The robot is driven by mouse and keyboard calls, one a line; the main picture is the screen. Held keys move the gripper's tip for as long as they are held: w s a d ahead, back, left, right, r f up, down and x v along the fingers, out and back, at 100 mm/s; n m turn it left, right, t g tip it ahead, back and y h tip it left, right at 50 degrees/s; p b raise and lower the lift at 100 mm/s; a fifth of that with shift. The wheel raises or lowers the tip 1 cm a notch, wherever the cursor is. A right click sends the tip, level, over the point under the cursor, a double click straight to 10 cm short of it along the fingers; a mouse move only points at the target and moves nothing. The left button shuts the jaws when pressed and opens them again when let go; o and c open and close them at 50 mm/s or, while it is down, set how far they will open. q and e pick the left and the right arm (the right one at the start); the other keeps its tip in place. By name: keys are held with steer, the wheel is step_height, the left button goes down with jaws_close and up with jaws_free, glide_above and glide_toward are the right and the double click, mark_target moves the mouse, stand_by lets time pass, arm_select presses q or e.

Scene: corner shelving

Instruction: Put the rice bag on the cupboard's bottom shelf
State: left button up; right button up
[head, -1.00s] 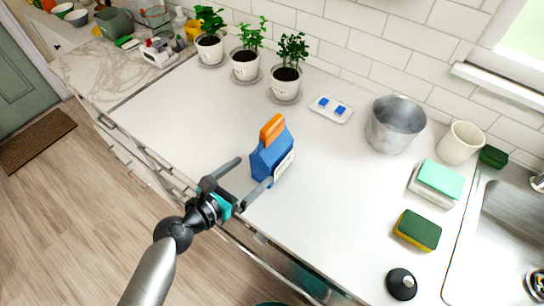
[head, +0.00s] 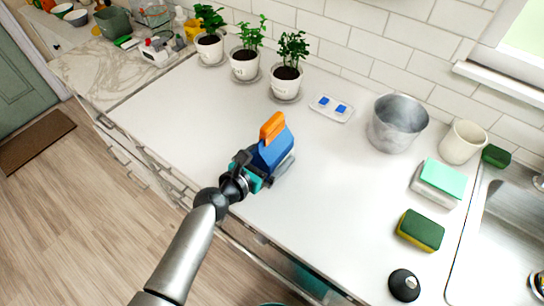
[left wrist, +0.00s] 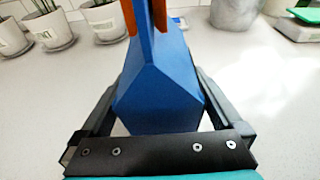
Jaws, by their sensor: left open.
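The rice bag (head: 271,150) is a blue bag with an orange clip (head: 272,127) across its top. It stands upright on the white counter (head: 190,125). My left gripper (head: 270,172) is open, with its fingers on either side of the bag's lower part. In the left wrist view the bag (left wrist: 160,85) stands between the two open fingers (left wrist: 158,105). Whether either finger touches it is unclear. The cupboard's bottom shelf cannot be made out. My right gripper is not in view.
Three potted plants (head: 286,80) stand along the back wall. A blister pack (head: 331,109), a metal pot (head: 396,124), a cream mug (head: 462,143), a kitchen scale (head: 438,181), a sponge (head: 420,231) and a black lid (head: 404,285) are to the right. The counter around the bag is clear.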

arm_select(q)
jaws_close()
stand_by(0.8)
steer(key=shift+w+r, duration=0.1)
steer(key=shift+r, duration=0.1)
